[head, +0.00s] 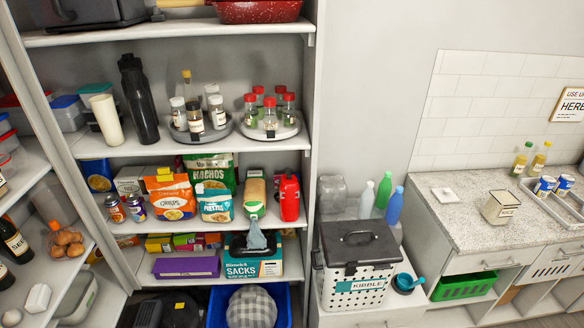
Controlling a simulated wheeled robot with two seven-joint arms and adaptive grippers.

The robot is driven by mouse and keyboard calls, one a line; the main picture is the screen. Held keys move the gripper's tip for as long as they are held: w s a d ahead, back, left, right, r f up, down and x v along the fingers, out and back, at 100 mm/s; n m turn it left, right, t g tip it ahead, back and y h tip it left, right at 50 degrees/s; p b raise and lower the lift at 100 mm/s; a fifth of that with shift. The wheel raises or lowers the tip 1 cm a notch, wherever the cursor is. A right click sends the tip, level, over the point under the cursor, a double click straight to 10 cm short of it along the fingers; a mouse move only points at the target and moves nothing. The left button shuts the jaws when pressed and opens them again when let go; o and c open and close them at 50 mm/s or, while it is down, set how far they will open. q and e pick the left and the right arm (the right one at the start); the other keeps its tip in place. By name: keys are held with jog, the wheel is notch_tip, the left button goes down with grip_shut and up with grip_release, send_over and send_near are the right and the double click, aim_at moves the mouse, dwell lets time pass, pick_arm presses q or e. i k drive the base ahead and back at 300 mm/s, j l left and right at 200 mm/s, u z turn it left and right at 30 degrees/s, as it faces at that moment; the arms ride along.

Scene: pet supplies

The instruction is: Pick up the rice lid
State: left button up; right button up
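A small flat white square piece (445,195), which looks like the lid, lies on the speckled counter (462,228) at the right. A cream square container (501,208) stands to its right on the same counter, apart from it. Its front label is small but seems to read RICE. Whether its top is open is hard to tell at this size. Neither of my grippers is in view.
A kibble bin (357,283) with a dark lid stands left of the counter, with blue and white bottles (384,190) behind it. A tray with cans (575,206) and two oil bottles (531,158) stand at the right. Counter around the white piece is clear. Stocked shelves (160,146) fill the left.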

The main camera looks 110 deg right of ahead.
aim_at(443, 195)
jog(key=z, duration=4.2)
